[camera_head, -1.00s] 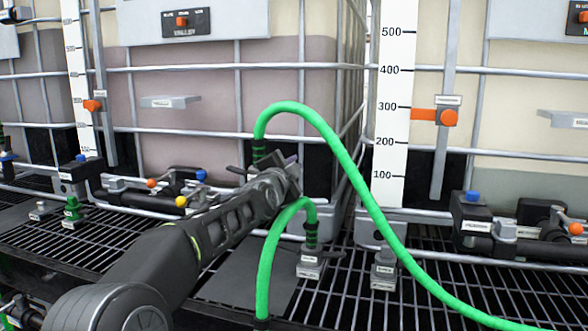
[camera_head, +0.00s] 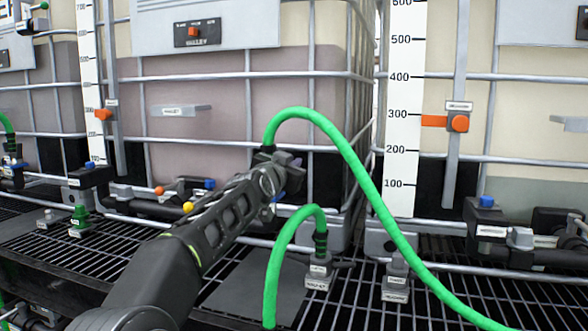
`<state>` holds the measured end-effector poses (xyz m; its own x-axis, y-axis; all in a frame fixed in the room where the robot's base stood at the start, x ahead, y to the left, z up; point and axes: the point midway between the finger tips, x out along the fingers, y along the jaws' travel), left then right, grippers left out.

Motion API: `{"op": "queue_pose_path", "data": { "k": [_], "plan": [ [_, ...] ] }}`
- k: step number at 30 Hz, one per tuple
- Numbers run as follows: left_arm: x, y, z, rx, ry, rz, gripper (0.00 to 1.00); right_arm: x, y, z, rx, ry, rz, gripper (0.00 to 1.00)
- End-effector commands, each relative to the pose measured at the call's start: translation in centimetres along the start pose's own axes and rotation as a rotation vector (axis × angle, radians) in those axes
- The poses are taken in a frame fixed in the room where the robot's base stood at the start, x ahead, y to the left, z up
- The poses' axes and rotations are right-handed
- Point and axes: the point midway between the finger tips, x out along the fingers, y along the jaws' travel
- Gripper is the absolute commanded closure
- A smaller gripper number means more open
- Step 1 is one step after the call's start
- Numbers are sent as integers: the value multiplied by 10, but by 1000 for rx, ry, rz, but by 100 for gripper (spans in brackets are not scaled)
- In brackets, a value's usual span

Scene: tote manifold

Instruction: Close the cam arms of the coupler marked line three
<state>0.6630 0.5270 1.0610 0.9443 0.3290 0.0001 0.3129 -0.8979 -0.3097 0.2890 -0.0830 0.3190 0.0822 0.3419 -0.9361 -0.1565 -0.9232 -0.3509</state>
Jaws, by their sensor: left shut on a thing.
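My left gripper (camera_head: 284,172) reaches from the lower left to the upper end of the long green hose (camera_head: 345,150), in front of the tank with the mauve contents. It is shut on part of the coupler there; its fingers hide the coupler, so I cannot tell which part is held or how its cam arms stand. A second coupler (camera_head: 320,242) on a shorter green hose (camera_head: 280,250) stands upright to the right and below, with a dark arm at its side. The labels are too small to read, so I cannot tell which is line three. My right gripper is out of view.
Metal tank cages stand behind, with a white scale (camera_head: 404,130) and an orange marker (camera_head: 459,123). A grey labelled fitting (camera_head: 396,280) stands on the black grating to the right. Valves with a yellow knob (camera_head: 188,207) and a blue knob (camera_head: 209,184) lie close to my arm.

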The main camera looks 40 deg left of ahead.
Motion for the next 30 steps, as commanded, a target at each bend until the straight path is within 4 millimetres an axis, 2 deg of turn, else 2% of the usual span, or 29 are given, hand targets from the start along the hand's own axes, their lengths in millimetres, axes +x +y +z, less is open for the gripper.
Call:
{"op": "queue_pose_path", "data": {
  "k": [13,14,21,30],
  "plan": [
    [0,-1,1,-18,-1,0,100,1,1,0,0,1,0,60],
    [0,-1,1,-18,-2,0,90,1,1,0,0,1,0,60],
    [0,-1,0,-17,-1,0,70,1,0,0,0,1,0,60],
    [0,-1,0,-16,0,-1,68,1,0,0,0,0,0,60]
  ]
}}
